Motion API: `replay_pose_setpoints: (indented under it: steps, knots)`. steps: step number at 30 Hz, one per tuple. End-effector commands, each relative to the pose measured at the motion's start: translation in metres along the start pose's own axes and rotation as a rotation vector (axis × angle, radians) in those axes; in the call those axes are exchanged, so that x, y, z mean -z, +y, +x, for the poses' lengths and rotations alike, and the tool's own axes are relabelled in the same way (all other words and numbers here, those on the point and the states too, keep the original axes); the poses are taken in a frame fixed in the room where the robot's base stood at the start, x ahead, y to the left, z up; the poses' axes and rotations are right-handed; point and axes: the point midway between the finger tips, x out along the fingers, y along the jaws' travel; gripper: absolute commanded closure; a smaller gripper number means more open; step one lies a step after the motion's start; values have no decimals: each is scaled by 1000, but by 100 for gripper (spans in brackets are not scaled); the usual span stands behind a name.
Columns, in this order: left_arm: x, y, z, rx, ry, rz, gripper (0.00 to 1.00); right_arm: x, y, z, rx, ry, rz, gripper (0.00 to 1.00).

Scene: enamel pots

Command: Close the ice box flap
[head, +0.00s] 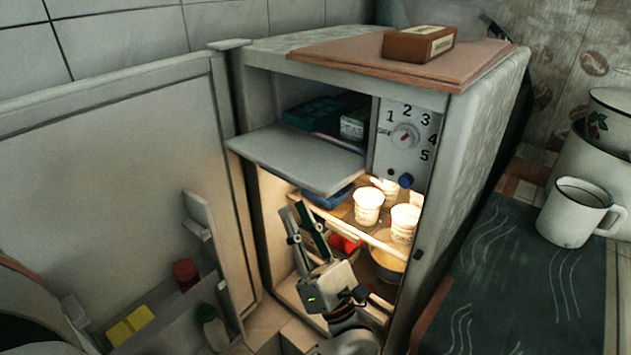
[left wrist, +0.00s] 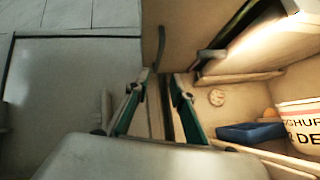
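The ice box flap (head: 295,158) is a pale panel at the top of the open fridge. It stands open, sticking out roughly level below the ice compartment opening. Dark green packs (head: 318,112) lie inside the compartment. My left gripper (head: 297,207) is below the flap, in front of the fridge shelves, with its fingers pointing up. Its two fingers (left wrist: 161,80) are apart and nothing shows between them. In the left wrist view a tan panel (left wrist: 190,30), apparently the flap's underside, is ahead of the fingertips; I cannot tell any contact. My right gripper is not in view.
The fridge door (head: 115,175) stands wide open at left, with door racks holding jars. Yoghurt cups (head: 368,205) and a blue box (head: 330,197) stand on the lit shelf. The control panel (head: 405,140) is right of the compartment. A white mug (head: 575,215) stands on the right.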

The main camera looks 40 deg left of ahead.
Motion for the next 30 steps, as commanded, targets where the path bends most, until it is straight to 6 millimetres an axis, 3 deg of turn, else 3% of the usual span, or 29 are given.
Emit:
replay_pose_setpoints:
  steps: [4,18,30]
  knots:
    - [2,1,8,-19,18,-26,77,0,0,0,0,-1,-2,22]
    - [2,3,72,-19,16,-24,77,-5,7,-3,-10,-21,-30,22]
    - [4,2,79,-15,16,-21,77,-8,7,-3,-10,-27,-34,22]
